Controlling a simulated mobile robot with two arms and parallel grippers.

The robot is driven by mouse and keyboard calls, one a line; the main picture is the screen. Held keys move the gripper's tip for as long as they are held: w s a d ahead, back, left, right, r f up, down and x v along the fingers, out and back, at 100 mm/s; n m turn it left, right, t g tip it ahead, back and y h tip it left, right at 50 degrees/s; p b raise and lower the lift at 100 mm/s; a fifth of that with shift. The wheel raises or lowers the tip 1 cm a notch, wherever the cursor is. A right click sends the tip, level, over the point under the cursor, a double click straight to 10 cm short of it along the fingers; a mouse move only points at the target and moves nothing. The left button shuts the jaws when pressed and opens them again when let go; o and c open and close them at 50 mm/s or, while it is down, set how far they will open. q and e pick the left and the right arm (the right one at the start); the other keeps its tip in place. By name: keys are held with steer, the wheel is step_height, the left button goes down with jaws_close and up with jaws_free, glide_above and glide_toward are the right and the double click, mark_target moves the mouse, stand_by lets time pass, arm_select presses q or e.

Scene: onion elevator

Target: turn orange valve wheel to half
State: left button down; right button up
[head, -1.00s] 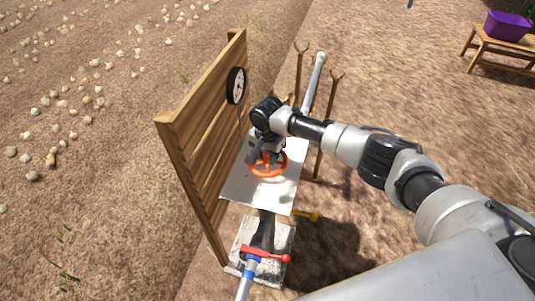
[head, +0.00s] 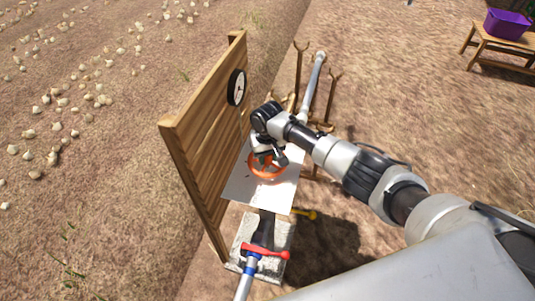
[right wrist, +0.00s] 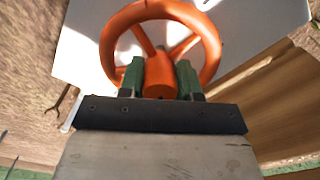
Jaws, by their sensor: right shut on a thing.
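The orange valve wheel (head: 266,174) sits over a pale plate (head: 244,190) beside the wooden board. It also shows in the right wrist view (right wrist: 214,50), with spokes running to a round hub. My right gripper (head: 268,158) is over the wheel from above. In the right wrist view its two green-padded fingers (right wrist: 160,80) stand on either side of the orange hub (right wrist: 160,77), shut on the wheel there. The gripper covers part of the wheel in the head view. My left gripper is not in view.
A wooden board (head: 205,140) with a round dial (head: 236,87) stands left of the wheel. A red-handled valve (head: 265,252) on a blue pipe and a yellow handle (head: 304,214) are below. A purple crate (head: 507,24) rests on a bench at the far right.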

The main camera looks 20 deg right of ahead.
steer(key=n, duration=0.3)
steer(key=shift+s+f+n, duration=0.1)
steer(key=shift+n, duration=2.3)
steer(key=o, duration=0.9)
steer(key=shift+o, duration=0.2)
step_height(320, 180, up, 11)
steer(key=shift+f+b, duration=0.1)
steer(key=shift+b, duration=0.25)
